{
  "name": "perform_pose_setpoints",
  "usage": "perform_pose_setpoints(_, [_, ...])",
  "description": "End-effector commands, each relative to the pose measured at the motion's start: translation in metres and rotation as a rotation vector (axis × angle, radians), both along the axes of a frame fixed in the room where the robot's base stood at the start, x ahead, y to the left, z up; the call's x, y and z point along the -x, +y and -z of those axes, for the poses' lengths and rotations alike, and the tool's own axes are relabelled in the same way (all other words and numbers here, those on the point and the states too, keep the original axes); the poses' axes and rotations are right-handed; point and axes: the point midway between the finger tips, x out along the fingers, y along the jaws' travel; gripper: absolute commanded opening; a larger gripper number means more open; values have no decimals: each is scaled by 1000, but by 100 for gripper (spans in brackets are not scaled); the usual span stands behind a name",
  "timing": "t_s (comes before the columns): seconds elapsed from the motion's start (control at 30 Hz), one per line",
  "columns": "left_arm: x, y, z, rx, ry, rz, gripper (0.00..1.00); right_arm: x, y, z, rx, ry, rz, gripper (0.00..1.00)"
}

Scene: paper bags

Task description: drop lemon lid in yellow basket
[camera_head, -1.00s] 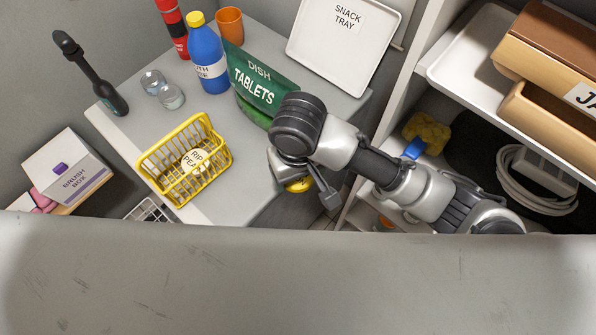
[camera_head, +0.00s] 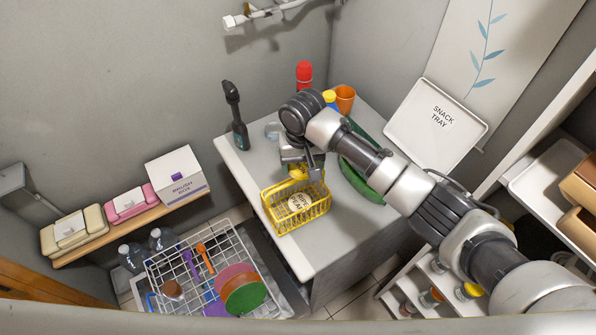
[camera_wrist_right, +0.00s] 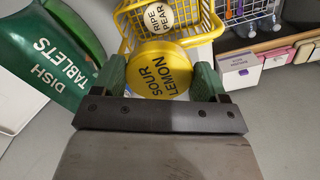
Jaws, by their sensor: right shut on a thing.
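The lemon lid (camera_wrist_right: 160,76) is a round yellow disc marked "SOUR LEMON". In the right wrist view my right gripper (camera_wrist_right: 160,82) is shut on it, with a finger at each side. In the head view the right gripper (camera_head: 300,168) is just behind the yellow basket (camera_head: 302,222), near its far rim, and only a bit of yellow shows under it. The basket stands on the grey counter and holds a round cream "RIPE PEAR" lid (camera_head: 301,202). The basket also shows beyond the lid in the wrist view (camera_wrist_right: 207,22). My left gripper is not in view.
The green dish tablets bag (camera_wrist_right: 42,52) stands beside the gripper. A white wire rack (camera_head: 225,250) with dishes is left of the counter; a snack tray (camera_head: 436,118) leans at right.

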Motion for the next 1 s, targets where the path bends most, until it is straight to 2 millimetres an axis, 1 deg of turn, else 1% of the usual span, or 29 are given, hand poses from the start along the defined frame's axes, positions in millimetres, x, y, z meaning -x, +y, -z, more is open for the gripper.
perform_pose_setpoints(0.1, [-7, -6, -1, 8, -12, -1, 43, -1, -1, 5, 1, 2, 2, 51])
perform_pose_setpoints(0.27, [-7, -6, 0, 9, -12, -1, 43, 0, -1, 19, 2, 3, 2, 51])
perform_pose_setpoints(0.3, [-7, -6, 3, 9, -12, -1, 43, 0, -1, 25, 1, 2, 2, 51])
perform_pose_setpoints(0.33, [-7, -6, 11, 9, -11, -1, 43, 0, -1, 32, 1, 1, 1, 51])
perform_pose_setpoints(0.4, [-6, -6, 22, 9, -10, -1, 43, 0, -1, 41, 1, 0, 0, 51])
perform_pose_setpoints(0.5, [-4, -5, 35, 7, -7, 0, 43, 0, 0, 52, 1, 0, 0, 51])
perform_pose_setpoints(0.6, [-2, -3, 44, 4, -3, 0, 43, 0, -1, 58, 1, -1, 0, 51])
perform_pose_setpoints(0.73, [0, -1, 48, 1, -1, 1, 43, 0, -1, 61, 1, 0, 1, 51])
perform_pose_setpoints(0.97, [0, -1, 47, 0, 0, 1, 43, 0, -1, 59, 1, 0, 1, 51])
perform_pose_setpoints(1.0, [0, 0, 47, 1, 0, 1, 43, 0, -1, 59, 1, 0, 0, 78])
